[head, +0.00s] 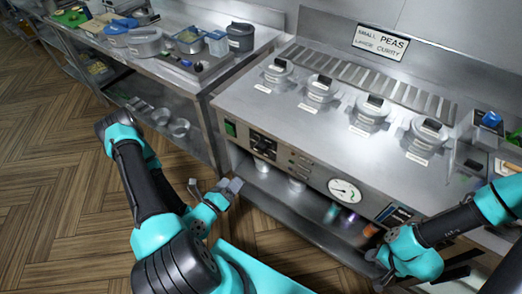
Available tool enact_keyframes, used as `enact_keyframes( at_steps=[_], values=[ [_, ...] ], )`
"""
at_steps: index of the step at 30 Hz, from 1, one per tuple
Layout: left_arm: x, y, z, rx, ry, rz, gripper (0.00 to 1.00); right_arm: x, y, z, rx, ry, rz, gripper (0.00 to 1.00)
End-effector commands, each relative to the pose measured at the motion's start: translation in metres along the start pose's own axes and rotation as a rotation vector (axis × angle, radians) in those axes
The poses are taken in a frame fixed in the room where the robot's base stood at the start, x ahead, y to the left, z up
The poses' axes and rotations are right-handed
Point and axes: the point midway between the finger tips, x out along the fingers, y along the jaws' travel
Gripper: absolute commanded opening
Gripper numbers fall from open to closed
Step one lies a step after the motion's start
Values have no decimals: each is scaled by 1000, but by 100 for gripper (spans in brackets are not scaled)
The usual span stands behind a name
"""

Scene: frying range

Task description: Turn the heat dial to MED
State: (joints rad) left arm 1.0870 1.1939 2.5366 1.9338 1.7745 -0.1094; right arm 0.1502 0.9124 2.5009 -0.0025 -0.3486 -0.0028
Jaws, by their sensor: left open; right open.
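The frying range (300,130) stands ahead with its control panel facing me. A dark dial (263,145) sits on the panel's left part, on a black plate, beside a green switch (230,129). The dial's setting and its labels are too small to read. My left gripper (215,188) is open and empty, below and left of the dial, apart from the panel. My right gripper (415,284) is open at the lower right, partly hidden by its own arm and well away from the dial.
A round gauge (344,191) sits mid-panel. Several lidded pots (318,89) are set in the range top, under a sign (381,43). Shelves below hold cups and bottles. A steel counter (172,45) with containers stands at left. The floor between is clear.

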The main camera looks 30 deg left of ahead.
Motion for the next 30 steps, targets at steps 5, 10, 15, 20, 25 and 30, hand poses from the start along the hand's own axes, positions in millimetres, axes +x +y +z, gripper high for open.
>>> enact_keyframes(
  at_steps=[5,10,15,20,25,30],
  values=[
    [0,1,0,1,-2,5,75,0,0,0,0,0,0,43],
    [1,0,0,1,-1,3,75,0,0,0,0,0,0,43],
    [7,0,0,3,1,0,75,0,0,0,0,0,0,43],
    [22,0,0,4,2,-2,75,0,0,0,0,0,0,43],
    [43,0,0,5,1,-3,75,0,0,0,0,0,0,43],
    [66,0,0,4,1,-3,75,0,0,0,0,0,0,43]
  ],
)
